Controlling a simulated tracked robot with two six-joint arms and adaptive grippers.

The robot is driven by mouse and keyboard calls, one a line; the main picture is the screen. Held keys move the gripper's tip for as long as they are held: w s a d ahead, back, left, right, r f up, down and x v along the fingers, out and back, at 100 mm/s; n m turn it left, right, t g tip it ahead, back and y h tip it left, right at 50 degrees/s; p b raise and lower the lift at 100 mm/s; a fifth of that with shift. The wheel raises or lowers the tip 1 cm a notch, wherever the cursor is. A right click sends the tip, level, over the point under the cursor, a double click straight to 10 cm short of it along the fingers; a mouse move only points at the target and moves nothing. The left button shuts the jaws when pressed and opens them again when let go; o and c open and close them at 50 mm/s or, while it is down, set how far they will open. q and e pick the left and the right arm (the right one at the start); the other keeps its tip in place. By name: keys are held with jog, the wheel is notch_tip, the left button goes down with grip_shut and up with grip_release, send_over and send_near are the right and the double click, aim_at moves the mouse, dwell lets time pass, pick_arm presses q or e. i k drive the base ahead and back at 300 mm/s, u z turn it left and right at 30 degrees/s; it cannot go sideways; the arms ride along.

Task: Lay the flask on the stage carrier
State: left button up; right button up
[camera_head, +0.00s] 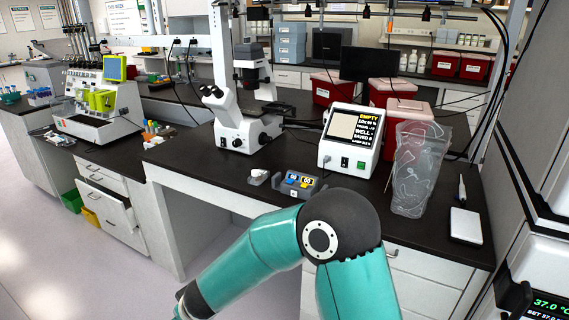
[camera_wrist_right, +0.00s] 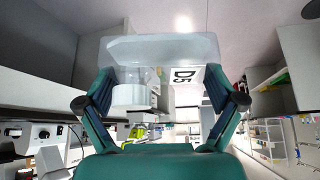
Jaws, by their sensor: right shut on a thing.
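In the right wrist view my right gripper (camera_wrist_right: 160,76) is shut on a clear, translucent flask (camera_wrist_right: 150,48), with one finger at each side of it. A white label on the flask reads D5, turned sideways. A white round part, perhaps its cap, shows below the flask body. The flask and the gripper do not show in the head view. A white microscope (camera_head: 240,125) stands on the black bench in the head view. I cannot make out the stage carrier for certain. My left gripper is in neither view.
A white screen unit (camera_head: 351,140) reading EMPTY stands right of the microscope. A small blue and yellow device (camera_head: 298,184) lies at the bench's front edge. A tall clear bag-like container (camera_head: 412,170) stands to the right. My teal arm crosses the front.

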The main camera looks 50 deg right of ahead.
aim_at(282, 106)
jog(key=z, duration=0.8)
jog(key=i, duration=0.95)
jog(key=z, duration=0.1)
